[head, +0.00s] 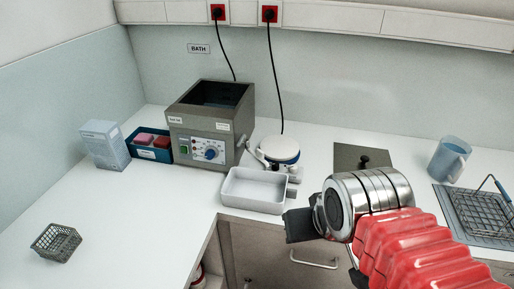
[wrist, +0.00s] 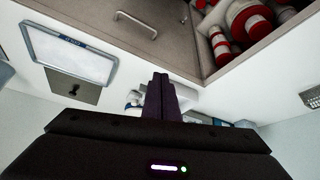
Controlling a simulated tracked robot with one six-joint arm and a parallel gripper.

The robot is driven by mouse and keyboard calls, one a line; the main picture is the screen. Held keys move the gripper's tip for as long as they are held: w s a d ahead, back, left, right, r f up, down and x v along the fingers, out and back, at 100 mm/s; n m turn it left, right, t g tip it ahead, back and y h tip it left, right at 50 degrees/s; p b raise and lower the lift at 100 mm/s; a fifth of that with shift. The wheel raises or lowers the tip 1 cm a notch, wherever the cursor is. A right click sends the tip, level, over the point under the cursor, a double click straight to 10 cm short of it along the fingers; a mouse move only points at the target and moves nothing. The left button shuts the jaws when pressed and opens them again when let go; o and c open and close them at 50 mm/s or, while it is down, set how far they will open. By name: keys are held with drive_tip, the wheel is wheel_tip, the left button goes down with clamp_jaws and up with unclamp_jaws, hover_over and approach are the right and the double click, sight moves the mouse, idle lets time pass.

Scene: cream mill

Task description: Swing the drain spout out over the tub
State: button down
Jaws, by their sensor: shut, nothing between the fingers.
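The grey water bath (head: 211,128) stands on the white counter, with a dial and labels on its front. A small pale fitting, which looks like the drain spout (head: 257,155), sits at its right front side; its exact direction is hard to tell. The white tub (head: 252,191) stands empty on the counter in front of the bath, near the front edge. My gripper (head: 300,225) is shut and empty, to the right of and nearer than the tub. In the wrist view, the closed fingers (wrist: 160,82) cover part of the pale things behind them.
A round white device (head: 280,150) stands right of the bath, close behind the tub. A blue box with sponges (head: 149,144) and a carton (head: 105,144) are on the left. The left counter is mostly clear.

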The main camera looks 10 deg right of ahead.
drive_tip(key=shift+w, duration=0.5)
drive_tip(key=w+d+r+m+t+h, duration=0.1)
drive_tip(key=w+d+m+t, duration=0.1)
drive_tip(key=w+d, duration=0.5)
drive_tip(key=w+d+r+m+t, duration=0.2)
drive_tip(key=w+t, duration=0.1)
drive_tip(key=w, duration=0.8)
drive_tip(key=w+d+r+m+t+h, duration=0.15)
drive_tip(key=w+d, duration=0.35)
drive_tip(key=w, duration=0.5)
drive_tip(key=w+f+m+t+y, duration=0.1)
drive_tip(key=w+f+t+y, duration=0.2)
drive_tip(key=w+f+y, duration=0.35)
drive_tip(key=s+a+f+m+g+y, duration=0.2)
drive_tip(key=s+a+f+y, duration=0.1)
drive_tip(key=s+f+y, duration=0.3)
drive_tip(key=y, duration=0.2)
drive_tip(key=shift+s+y, duration=0.2)
drive_tip(key=shift+y, duration=0.2)
